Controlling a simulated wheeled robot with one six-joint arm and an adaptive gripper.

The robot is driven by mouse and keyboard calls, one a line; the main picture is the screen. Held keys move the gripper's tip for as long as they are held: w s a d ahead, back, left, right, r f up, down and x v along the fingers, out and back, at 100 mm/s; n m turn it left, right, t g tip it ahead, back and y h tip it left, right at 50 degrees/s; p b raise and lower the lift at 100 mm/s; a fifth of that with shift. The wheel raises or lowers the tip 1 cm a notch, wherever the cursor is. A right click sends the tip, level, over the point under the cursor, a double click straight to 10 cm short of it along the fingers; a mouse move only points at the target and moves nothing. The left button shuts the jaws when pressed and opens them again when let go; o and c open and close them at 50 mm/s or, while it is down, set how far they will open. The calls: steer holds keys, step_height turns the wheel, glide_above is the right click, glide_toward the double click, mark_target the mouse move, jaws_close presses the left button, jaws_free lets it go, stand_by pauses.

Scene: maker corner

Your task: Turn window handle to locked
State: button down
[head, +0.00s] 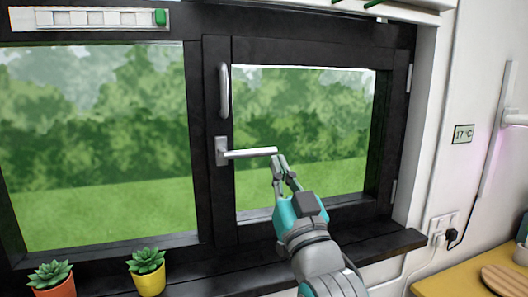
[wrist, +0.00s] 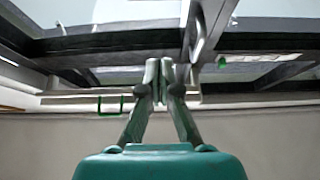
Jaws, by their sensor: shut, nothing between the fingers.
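The window handle (head: 250,153) is a silver lever on a plate on the dark frame of the right sash. Its lever lies almost level and points right. My gripper (head: 280,160) is in front of the window, with its fingertips just below and beside the free end of the lever. I cannot tell whether they touch. In the wrist view my gripper (wrist: 164,68) shows with its fingers together and nothing between them. The handle is hard to make out in that view.
A vertical grey pull bar (head: 224,91) is above the handle. The dark sill (head: 205,272) runs below, with a yellow pot (head: 149,284) and an orange pot (head: 56,287) at the left. A wooden table (head: 460,280) is at the lower right. The space right of my gripper is clear.

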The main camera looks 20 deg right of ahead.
mark_target(262, 150)
steer(key=x, duration=1)
steer(key=shift+w+f, duration=0.2)
steer(key=shift+f, duration=0.8)
steer(key=shift+w+f, duration=0.15)
steer(key=shift+f, duration=0.8)
steer(key=shift+f+m+h, duration=0.4)
steer(key=shift+m, duration=0.5)
steer(key=shift+f+m+h, duration=0.45)
steer(key=shift+m+h, duration=0.45)
steer(key=shift+m, duration=0.1)
steer(key=a+f+m+g+h, duration=0.6)
steer(key=a+f+m+g, duration=0.1)
steer(key=m, duration=1.2)
steer(key=shift+a+f+g, duration=0.15)
steer(key=shift+f+g, duration=0.25)
steer(key=shift+g, duration=0.1)
steer(key=shift+a, duration=0.1)
